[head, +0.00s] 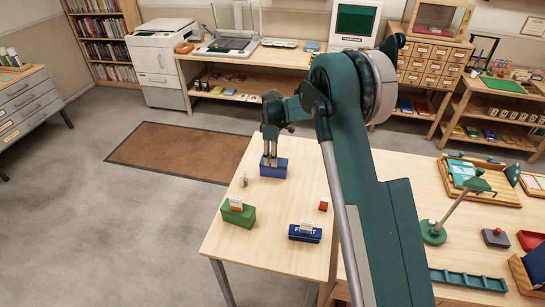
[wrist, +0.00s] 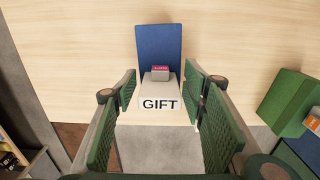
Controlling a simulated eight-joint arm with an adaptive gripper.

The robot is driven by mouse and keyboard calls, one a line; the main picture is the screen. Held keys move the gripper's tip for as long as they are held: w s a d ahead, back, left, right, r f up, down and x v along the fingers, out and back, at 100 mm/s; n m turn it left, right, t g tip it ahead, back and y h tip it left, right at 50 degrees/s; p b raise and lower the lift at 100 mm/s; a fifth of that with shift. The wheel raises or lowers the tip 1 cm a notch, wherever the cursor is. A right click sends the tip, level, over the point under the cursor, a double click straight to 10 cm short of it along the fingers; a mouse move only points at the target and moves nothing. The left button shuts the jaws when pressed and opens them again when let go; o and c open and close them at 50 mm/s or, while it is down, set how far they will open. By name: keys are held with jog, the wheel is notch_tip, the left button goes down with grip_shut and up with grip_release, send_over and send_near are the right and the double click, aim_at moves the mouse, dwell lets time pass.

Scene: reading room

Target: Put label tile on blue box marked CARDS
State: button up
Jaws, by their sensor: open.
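My gripper (head: 270,162) is over a blue box (head: 273,174) near the back edge of the light wooden table. I cannot tell whether the fingers touch the tile. A second blue box (head: 305,235) with a white label stands nearer the front. I cannot read CARDS on either box.
A small pale object (head: 243,178) and a red block (head: 323,204) are nearby. A green lamp (head: 434,232) stands to the right.

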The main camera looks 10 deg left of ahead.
notch_tip(320, 180, up, 12)
jog(key=shift+r, duration=0.1)
dwell(0.6)
dwell(0.5)
jog(key=shift+s+d+r, duration=0.1)
jog(key=shift+d+r, duration=0.25)
jog(key=shift+r, duration=0.05)
jog(key=s+d+r+m+t, duration=0.2)
jog(key=s+d+r+m, duration=0.2)
jog(key=s+d+r, duration=0.65)
jog(key=s+d+r+m+t, duration=0.1)
jog(key=s+d+r+m, duration=0.55)
jog(key=d+r, duration=0.75)
jog(key=s+d+m+t, duration=0.2)
jog(key=s+d+m, duration=0.1)
jog(key=s+d, duration=1.1)
jog(key=s+d+f+m+t, duration=0.1)
jog(key=s+d+f+m, duration=0.1)
jog(key=s, duration=0.7)
jog(key=s+d+f+m+t, duration=0.1)
jog(key=s+d+f+m, duration=0.1)
jog(key=s+f, duration=0.3)
jog(key=s+d, duration=0.1)
jog(key=s, duration=0.3)
jog(key=shift+d, duration=0.25)
